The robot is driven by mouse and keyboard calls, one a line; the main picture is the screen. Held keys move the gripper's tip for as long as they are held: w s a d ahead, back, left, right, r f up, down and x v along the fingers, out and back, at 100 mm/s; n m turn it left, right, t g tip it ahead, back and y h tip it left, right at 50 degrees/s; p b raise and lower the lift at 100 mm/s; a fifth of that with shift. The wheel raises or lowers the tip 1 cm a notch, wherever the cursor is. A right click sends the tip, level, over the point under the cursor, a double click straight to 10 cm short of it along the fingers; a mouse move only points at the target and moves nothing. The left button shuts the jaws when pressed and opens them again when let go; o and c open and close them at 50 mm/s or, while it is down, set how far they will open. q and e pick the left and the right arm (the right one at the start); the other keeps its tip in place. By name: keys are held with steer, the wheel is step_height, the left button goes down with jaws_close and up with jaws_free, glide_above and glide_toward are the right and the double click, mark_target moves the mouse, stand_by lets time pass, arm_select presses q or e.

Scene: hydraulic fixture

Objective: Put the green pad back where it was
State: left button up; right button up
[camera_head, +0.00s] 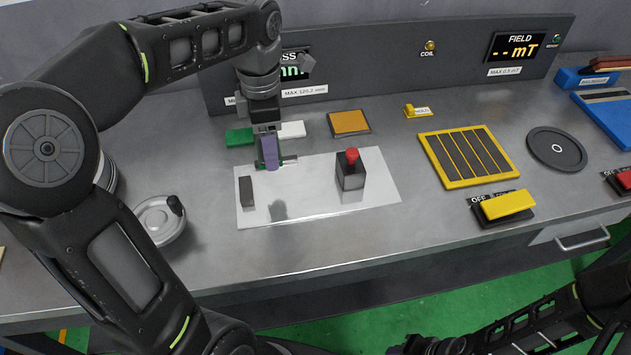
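A green pad (239,137) lies flat on the grey bench, just left of my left gripper and behind the pale plate. My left gripper (271,162) points down at the back left edge of the pale plate (310,200), close to the bench surface. Its purple finger faces the camera and hides the space behind it. A thin dark and greenish edge shows beside the fingertips; I cannot tell what it belongs to or whether the fingers hold it. My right gripper (412,346) is at the bottom edge, partly cut off, and its opening is unclear.
A white pad (291,129) and an orange pad (349,122) lie behind the plate. A dark block (246,191) and a red-knobbed block (350,173) stand on it. A handwheel (160,217) is at left; a yellow grille (468,157) and yellow lever (507,204) are at right.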

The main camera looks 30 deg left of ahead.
arm_select(q)
steer(key=shift+w+d, duration=0.25)
steer(key=shift+s, duration=0.1)
steer(key=shift+a, duration=0.15)
glide_above(277, 187)
steer(key=shift+f, duration=3.15)
steer(key=shift+f, duration=1.9)
steer(key=shift+f, duration=0.1)
steer(key=o, duration=1.5)
